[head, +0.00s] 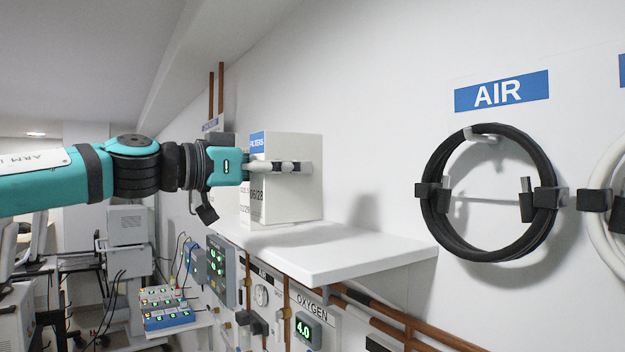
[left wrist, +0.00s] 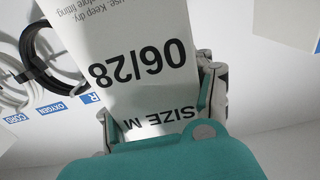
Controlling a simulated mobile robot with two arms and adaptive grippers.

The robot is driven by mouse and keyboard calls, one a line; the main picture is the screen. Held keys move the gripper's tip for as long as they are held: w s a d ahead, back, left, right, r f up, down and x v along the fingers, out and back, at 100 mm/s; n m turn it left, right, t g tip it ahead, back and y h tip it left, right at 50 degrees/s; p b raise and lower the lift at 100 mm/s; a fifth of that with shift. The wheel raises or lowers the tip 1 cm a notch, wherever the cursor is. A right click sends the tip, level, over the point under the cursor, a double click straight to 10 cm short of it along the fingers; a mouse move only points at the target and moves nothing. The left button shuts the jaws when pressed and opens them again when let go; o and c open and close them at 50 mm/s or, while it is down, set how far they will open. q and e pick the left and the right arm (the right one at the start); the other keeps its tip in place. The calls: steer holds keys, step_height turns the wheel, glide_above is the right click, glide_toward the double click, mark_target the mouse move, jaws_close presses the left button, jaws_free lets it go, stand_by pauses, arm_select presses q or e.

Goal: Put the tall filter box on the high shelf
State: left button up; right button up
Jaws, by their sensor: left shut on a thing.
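The tall filter box (head: 295,200) is white with a blue label band and "06/28" printed on its side. My left gripper (head: 278,167) is shut on it, with a finger lying across its near face. The box is upright over the left part of the white high shelf (head: 355,250). I cannot tell whether its base touches the shelf. In the left wrist view the box (left wrist: 135,35) sits between both fingers (left wrist: 160,112), with "06/28" and "SIZE M" upside down. My right gripper is not in view.
The shelf's right part is clear. A black AIR hose coil (head: 437,220) hangs on the wall to the right. Gas panels and a copper pipe (head: 400,316) run below the shelf.

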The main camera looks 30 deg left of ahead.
mark_target(315, 193)
arm_select(q)
steer(key=x, duration=0.3)
steer(key=d+p+x, duration=0.1)
steer(key=shift+w+f, duration=0.1)
steer(key=shift+f, duration=0.15)
steer(key=shift+d+f+p, duration=0.15)
steer(key=shift+f+p, duration=0.2)
steer(key=shift+f, duration=0.2)
steer(key=shift+d+f+p, duration=0.15)
steer(key=shift+f+p, duration=0.15)
steer(key=shift+f, duration=0.25)
steer(key=shift+w+a+f, duration=0.1)
steer(key=shift+w+f, duration=0.05)
steer(key=shift+f, duration=0.6)
steer(key=o, duration=1.3)
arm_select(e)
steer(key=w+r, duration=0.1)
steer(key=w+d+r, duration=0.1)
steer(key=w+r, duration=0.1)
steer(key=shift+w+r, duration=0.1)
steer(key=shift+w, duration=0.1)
